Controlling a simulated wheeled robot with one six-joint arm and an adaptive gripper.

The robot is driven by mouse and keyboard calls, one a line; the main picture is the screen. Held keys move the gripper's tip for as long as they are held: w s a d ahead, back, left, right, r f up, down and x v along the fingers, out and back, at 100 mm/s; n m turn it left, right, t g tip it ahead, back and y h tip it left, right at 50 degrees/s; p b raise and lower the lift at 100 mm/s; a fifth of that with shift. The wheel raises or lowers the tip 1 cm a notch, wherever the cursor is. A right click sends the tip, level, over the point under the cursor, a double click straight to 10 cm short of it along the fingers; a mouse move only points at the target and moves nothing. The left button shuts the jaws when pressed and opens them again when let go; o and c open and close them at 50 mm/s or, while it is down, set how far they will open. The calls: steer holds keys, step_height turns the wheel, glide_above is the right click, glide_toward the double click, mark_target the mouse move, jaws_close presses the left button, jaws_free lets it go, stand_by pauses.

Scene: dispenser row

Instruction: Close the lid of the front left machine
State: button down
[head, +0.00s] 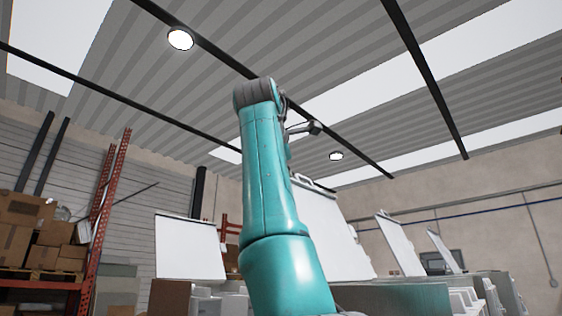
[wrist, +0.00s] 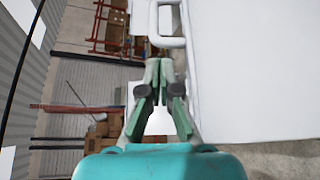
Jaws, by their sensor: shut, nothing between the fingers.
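Several machines have white lids standing raised in the head view. The largest and nearest lid (head: 333,235) is behind and right of my teal arm, tilted, with a handle (head: 313,183) on its top edge. It appears to be the front left machine's lid, though the arm hides part of it. In the wrist view a large white lid (wrist: 255,70) fills the right side, with a looped white handle (wrist: 167,42) at its left edge. My gripper (wrist: 160,68) is shut and empty, its fingertips close to that handle; I cannot tell whether they touch. The head view does not clearly show the gripper.
Another raised lid (head: 190,248) stands left of my arm, and two more (head: 401,246) (head: 444,251) stand to the right. Grey machine bodies (head: 490,295) line the lower right. A red rack (head: 105,205) and stacked cardboard boxes (head: 25,210) are at far left. The space overhead is open.

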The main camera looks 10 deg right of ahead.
steer(key=shift+x, duration=1.3)
steer(key=shift+s, duration=0.1)
